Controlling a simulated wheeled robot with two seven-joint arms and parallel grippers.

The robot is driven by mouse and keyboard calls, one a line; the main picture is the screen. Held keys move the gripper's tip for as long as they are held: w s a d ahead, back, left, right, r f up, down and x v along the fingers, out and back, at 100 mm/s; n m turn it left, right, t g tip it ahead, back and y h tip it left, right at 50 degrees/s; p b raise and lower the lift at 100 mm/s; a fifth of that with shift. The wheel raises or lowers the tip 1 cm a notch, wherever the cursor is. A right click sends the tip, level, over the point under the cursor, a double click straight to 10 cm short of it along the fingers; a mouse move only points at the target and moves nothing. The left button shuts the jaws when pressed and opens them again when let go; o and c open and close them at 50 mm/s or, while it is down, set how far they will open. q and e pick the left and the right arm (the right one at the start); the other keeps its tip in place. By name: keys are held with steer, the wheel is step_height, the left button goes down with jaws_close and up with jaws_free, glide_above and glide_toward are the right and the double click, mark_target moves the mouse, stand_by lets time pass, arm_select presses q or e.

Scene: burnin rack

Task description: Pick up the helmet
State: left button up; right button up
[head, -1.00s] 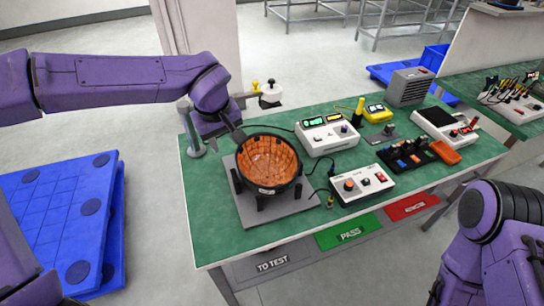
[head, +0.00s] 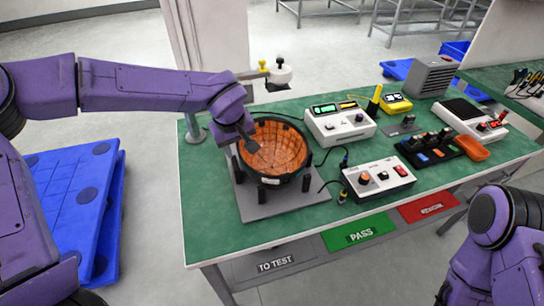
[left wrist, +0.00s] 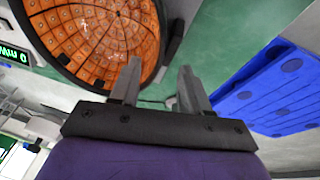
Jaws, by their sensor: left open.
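The helmet (head: 280,148) looks like an upturned bowl with a tiled orange inside and a black rim. It rests on a grey plate (head: 310,205) on the green bench, on short black supports. My left gripper (head: 250,146) is over the helmet's left rim in the head view, pointing down towards it. In the left wrist view its two fingers (left wrist: 160,88) are apart with nothing between them, and the helmet (left wrist: 95,35) fills the upper left beside them. I cannot tell whether a finger touches the rim. My right gripper is not visible; only part of that arm shows.
Test boxes (head: 340,125) (head: 378,178) with cables stand right of the helmet on the green bench (head: 225,228). A black tray (head: 430,150) and an orange tray (head: 472,148) lie further right. Blue pallets (head: 75,205) stand on the floor at the left.

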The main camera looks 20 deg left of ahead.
mark_target(240, 153)
arm_select(q)
steer(key=x, duration=0.5)
steer(key=shift+w+f, duration=0.25)
steer(key=shift+w, duration=0.1)
steer(key=shift+s, duration=0.1)
jaws_close()
stand_by(0.9)
